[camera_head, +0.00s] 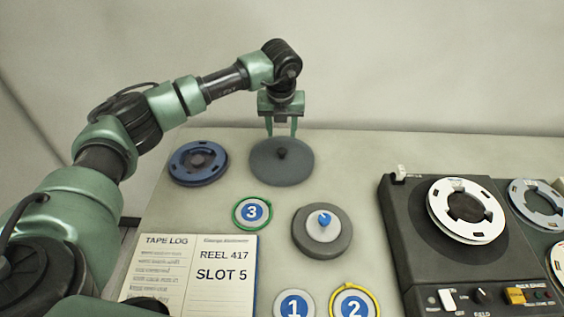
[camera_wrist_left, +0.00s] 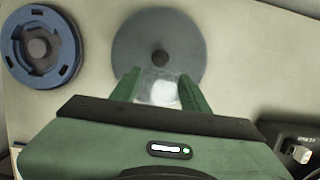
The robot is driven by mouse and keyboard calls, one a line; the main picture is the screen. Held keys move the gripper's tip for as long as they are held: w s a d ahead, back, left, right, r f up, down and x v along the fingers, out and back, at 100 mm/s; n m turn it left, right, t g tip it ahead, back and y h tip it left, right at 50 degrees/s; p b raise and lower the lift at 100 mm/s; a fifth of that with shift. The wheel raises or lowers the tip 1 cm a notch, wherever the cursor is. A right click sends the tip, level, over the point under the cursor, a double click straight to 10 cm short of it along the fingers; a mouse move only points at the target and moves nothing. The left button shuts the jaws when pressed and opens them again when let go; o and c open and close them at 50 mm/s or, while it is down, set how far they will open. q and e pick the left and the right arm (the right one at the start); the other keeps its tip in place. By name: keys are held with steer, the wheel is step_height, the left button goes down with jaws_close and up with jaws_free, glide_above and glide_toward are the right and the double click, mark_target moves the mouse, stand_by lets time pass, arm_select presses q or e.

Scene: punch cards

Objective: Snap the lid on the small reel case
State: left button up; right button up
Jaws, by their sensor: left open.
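A flat dark grey round lid (camera_head: 281,165) with a small black knob lies on the table at the back. It also shows in the left wrist view (camera_wrist_left: 135,45). A round grey case (camera_head: 312,247) with a lighter inside and a blue hub sits nearer, right of the lid. I take it as the small reel case. My right gripper is not in view.
A blue reel (camera_head: 183,165) lies left of the lid. Number discs 3 (camera_head: 252,212), 1 (camera_head: 294,306) and 2 (camera_head: 354,303) lie around the case. A tape log (camera_head: 220,290) lies front left. A tape machine (camera_head: 405,240) with a white reel fills the right.

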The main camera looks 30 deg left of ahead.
mark_target(282, 151)
arm_select(q)
steer(key=shift+b+x, duration=3.5)
steer(key=shift+x, duration=1.85)
steer(key=shift+s, duration=0.1)
jaws_close()
steer(key=shift+r+p, duration=2.25)
steer(key=shift+r, duration=1.35)
